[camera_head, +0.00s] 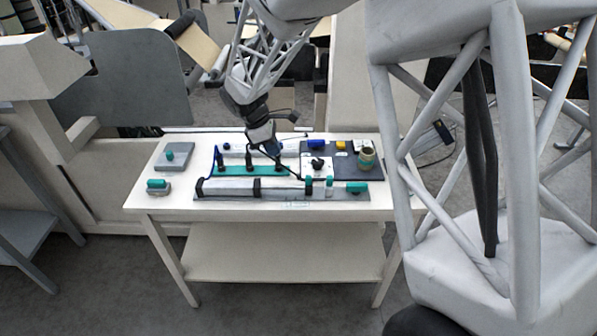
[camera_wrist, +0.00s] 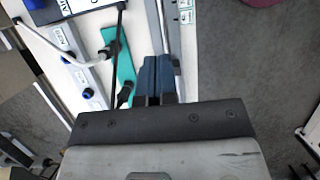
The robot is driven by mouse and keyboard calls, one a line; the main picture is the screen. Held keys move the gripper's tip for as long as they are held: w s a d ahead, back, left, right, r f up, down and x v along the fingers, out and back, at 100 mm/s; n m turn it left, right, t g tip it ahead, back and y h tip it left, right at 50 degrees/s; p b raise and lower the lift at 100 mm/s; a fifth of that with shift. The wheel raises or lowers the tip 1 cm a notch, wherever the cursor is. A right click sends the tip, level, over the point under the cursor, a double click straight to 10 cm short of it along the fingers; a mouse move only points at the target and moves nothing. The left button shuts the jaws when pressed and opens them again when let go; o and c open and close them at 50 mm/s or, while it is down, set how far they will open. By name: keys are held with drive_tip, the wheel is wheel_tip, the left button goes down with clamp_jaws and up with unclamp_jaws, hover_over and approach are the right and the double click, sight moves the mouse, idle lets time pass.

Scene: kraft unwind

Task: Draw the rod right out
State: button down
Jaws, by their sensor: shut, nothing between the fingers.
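A long grey fixture (camera_head: 232,187) lies along the front of the white table, with a dark band around its left half. A thin rod (camera_head: 290,181) runs along it towards upright teal pieces near its right end. A teal block (camera_head: 357,187) sits at that right end. In the wrist view a silver rod (camera_wrist: 163,24) extends beyond my fingertips. My gripper (camera_head: 268,149) is over the table's middle, behind the fixture. Its blue fingers (camera_wrist: 158,62) are shut together, with nothing held. I cannot tell how far the rod sits inside the fixture.
A teal strip (camera_head: 236,170) with dark upright knobs stands behind the fixture. Teal-topped grey blocks (camera_head: 170,158) stand at left. The table's front edge (camera_head: 235,213) is clear.

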drive_tip(key=shift+a+r, duration=0.1)
drive_tip(key=shift+a, duration=0.2)
drive_tip(key=shift+d, duration=0.1)
approach(299, 186)
drive_tip(key=f, duration=0.2)
drive_tip(key=shift+a+f, duration=0.35)
drive_tip(key=shift+a, duration=0.05)
drive_tip(key=d, duration=0.2)
drive_tip(key=shift+d+f, duration=0.25)
drive_tip(key=shift+d, duration=0.85)
drive_tip(key=shift+d, duration=2.25)
